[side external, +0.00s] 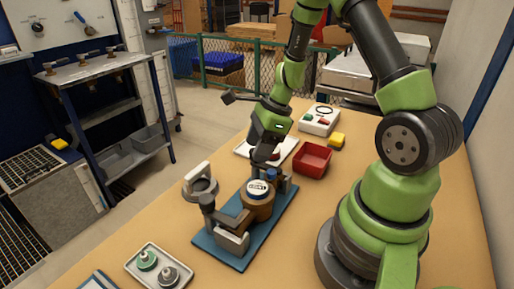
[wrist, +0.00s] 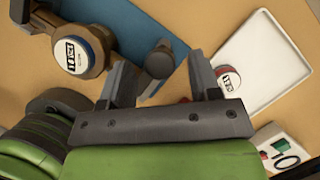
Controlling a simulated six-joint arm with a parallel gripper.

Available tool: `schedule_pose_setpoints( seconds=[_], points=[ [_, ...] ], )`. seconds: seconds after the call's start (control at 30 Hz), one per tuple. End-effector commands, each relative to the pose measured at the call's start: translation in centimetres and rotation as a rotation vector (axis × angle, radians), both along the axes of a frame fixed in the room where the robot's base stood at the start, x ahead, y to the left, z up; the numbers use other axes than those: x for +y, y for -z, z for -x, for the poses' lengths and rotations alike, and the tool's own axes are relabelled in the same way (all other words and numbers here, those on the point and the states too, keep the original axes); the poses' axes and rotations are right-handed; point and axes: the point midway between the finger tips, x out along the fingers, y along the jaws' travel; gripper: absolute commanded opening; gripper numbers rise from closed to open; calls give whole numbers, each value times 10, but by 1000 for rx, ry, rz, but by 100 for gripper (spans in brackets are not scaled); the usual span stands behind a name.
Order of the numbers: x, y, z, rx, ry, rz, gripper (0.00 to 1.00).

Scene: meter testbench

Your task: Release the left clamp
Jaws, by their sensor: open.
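A brass-bodied meter with a blue ring and white dial (side external: 259,188) sits on a blue base plate (side external: 232,255); the wrist view also shows the meter (wrist: 75,52). A dark grey clamp (side external: 225,225) stands at the plate's near left end. Another clamp, mostly hidden in the side view (side external: 287,183), stands at the far right end. My gripper (side external: 266,160) is open above that far end. In the wrist view its two fingers (wrist: 158,78) are spread, with a grey clamp knob (wrist: 160,62) showing between them. Contact cannot be told.
A white tray (wrist: 290,60) holding a red-ringed meter (wrist: 228,78) lies beyond the plate.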

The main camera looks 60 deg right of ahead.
Motion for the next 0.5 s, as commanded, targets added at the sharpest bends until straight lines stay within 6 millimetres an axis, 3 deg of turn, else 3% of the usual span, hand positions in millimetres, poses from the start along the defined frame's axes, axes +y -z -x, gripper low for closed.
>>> schedule_pose_setpoints(
  seconds=[0.43,0.5],
  points=[
    [3,9,-3,0,-1,1,57],
    [3,9,-3,0,-1,1,43]
  ],
)
